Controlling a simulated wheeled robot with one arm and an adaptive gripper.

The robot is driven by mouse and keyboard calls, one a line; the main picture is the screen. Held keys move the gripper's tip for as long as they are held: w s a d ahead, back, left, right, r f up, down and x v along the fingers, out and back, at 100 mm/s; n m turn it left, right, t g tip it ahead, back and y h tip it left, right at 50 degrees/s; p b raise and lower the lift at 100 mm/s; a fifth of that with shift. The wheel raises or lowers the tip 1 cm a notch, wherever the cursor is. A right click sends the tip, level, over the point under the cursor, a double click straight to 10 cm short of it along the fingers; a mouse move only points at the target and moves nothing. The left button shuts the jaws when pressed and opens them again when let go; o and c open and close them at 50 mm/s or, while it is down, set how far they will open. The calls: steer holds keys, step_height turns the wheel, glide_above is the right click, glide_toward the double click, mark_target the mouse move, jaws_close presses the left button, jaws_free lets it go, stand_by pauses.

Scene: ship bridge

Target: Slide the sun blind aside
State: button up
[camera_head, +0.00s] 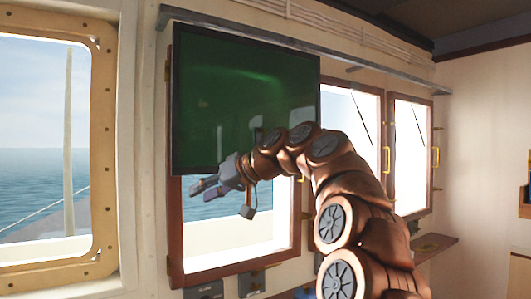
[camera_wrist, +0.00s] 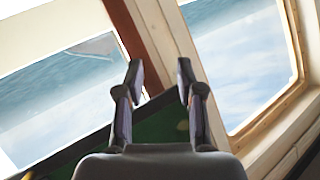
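The sun blind (camera_head: 245,95) is a dark green, dark-edged panel hanging below a metal rail (camera_head: 300,47). It covers the upper part of the nearest wood-framed window; the lower part of that window is uncovered. My gripper (camera_head: 202,189) is just below the blind's lower edge, towards its left corner, with its fingers pointing left. In the wrist view the fingers (camera_wrist: 161,75) are apart with nothing between their tips. A strip of the green blind (camera_wrist: 158,127) shows between the finger bases. I cannot tell whether the gripper touches the blind.
Two more wood-framed windows (camera_head: 411,150) with brass handles (camera_head: 437,156) are to the right under the rail. A cream-framed window (camera_head: 103,140) is on the left. Small dark boxes (camera_head: 250,284) and a wooden shelf (camera_head: 434,245) are below the windows.

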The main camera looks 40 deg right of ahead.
steer(key=s+d+r+t+h+b, duration=0.1)
steer(key=s+d+r+t+h, duration=0.3)
steer(key=d, duration=0.6)
steer(key=s+d+r+t+b, duration=0.1)
steer(key=d+r+t+b, duration=0.15)
steer(key=d+r, duration=0.55)
steer(key=shift+n, duration=0.3)
steer(key=shift+w+d+f+p, duration=0.25)
steer(key=shift+w+p, duration=0.25)
steer(key=shift+w, duration=0.8)
steer(key=shift+w+d+f+p, duration=0.1)
steer(key=shift+w+f+p, duration=0.25)
steer(key=shift+w, duration=0.95)
steer(key=shift+w+d+f+p, duration=0.2)
steer(key=shift+w+p, duration=0.4)
steer(key=shift+w, duration=0.7)
jaws_close()
